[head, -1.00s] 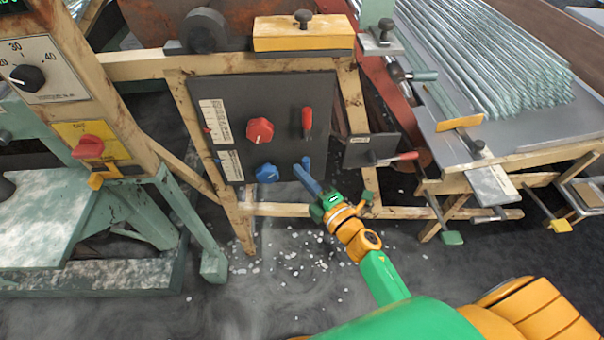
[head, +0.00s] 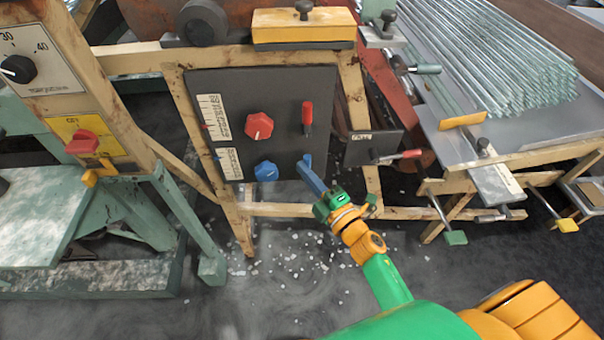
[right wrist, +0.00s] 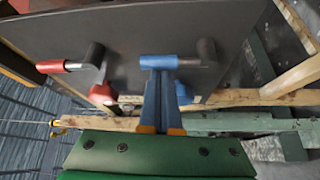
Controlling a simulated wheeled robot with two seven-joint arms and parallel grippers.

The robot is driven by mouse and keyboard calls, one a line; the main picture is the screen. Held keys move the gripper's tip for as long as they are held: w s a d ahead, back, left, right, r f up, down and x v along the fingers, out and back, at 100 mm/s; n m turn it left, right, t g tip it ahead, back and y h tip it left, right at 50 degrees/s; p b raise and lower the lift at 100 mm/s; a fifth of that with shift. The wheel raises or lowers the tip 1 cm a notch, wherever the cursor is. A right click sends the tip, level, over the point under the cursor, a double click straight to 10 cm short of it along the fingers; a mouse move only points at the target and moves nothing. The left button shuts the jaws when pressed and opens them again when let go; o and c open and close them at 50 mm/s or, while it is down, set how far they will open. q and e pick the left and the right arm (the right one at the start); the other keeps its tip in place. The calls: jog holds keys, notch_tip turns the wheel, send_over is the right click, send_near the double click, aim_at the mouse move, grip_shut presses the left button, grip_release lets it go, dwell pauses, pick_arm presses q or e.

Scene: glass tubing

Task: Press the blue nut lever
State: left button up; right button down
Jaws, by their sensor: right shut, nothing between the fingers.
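The blue lever (head: 307,160) is on the lower right of a dark control panel (head: 285,87), right of a blue knob (head: 266,171). In the right wrist view the blue lever (right wrist: 172,61) lies across the picture just ahead of my right gripper's tips. My right gripper (head: 302,167) has blue fingers, shut and empty, reaching up from below right to the lever's lower end. In the right wrist view the fingertips (right wrist: 159,68) overlap the lever's edge; I cannot tell if they touch it. My left gripper is not in view.
A red knob (head: 259,126) and red lever (head: 307,117) are above on the panel. A small dark plate with a red-handled lever (head: 408,154) stands to the right. A beige frame bar (head: 275,210) runs below the panel. Glass tubes (head: 500,60) lie on the right bench.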

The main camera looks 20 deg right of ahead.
pick_arm(q)
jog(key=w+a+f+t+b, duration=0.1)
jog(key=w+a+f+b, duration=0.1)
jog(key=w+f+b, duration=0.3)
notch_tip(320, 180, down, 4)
jog(key=b, duration=0.5)
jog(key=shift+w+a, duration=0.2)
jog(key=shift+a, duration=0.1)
pick_arm(e)
jog(key=d+f+m+t+h, duration=0.1)
jog(key=m, duration=0.3)
jog(key=s+d+m+t+h, duration=0.1)
jog(key=d+m+t+h, duration=0.1)
jog(key=m, duration=0.3)
jog(key=d+f+m+t+h, duration=0.1)
jog(key=m+t+h, duration=0.1)
jog(key=m, duration=0.3)
jog(key=shift+s+d+f, duration=0.15)
jog(key=shift+d+f, duration=0.2)
jog(key=shift+d, duration=0.05)
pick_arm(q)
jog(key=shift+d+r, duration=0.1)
pick_arm(e)
jog(key=shift+f, duration=0.1)
jog(key=shift+d, duration=0.1)
